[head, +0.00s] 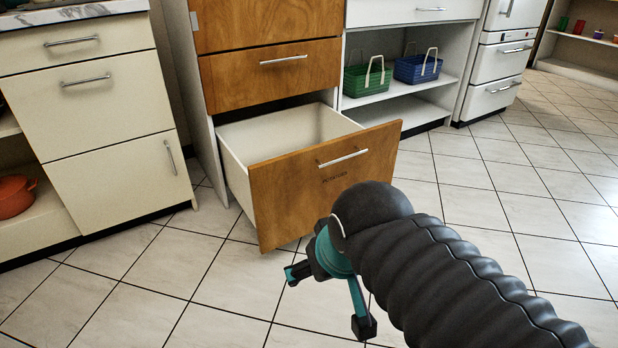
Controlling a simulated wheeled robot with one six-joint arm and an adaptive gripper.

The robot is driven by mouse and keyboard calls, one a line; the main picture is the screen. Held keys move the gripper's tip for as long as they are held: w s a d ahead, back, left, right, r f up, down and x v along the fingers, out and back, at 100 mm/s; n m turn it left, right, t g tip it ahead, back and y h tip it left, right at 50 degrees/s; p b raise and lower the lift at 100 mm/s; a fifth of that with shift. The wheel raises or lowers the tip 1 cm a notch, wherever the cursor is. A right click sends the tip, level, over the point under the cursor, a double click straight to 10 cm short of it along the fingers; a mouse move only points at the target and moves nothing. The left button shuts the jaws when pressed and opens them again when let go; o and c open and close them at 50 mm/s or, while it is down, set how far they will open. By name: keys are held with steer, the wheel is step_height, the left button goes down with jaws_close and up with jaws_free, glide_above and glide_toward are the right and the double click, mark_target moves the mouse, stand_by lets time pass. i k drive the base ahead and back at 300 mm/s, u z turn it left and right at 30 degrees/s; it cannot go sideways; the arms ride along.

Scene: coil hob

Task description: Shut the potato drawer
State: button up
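The potato drawer (300,195) is the bottom drawer of a wooden cabinet and stands pulled far out. Its front is brown wood with a silver bar handle (343,159) and dark lettering below it. The white inside shows from above, and the part of it in view looks empty. My gripper (328,300), teal and black, is in front of the drawer's lower front, with its two fingers spread apart and nothing between them. I cannot tell whether it touches the drawer front. My dark ribbed arm hides part of the floor and overlaps the drawer's lower right edge.
A closed wooden drawer (270,75) sits above the open one. Cream cabinets (110,130) stand to the left, with an orange pot (15,196) on a low shelf. Green (366,79) and blue (417,69) baskets sit on a shelf to the right. The tiled floor is clear.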

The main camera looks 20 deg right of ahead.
mark_target(287, 169)
steer(key=u, duration=1.55)
steer(key=i, duration=0.6)
steer(key=z, duration=1.85)
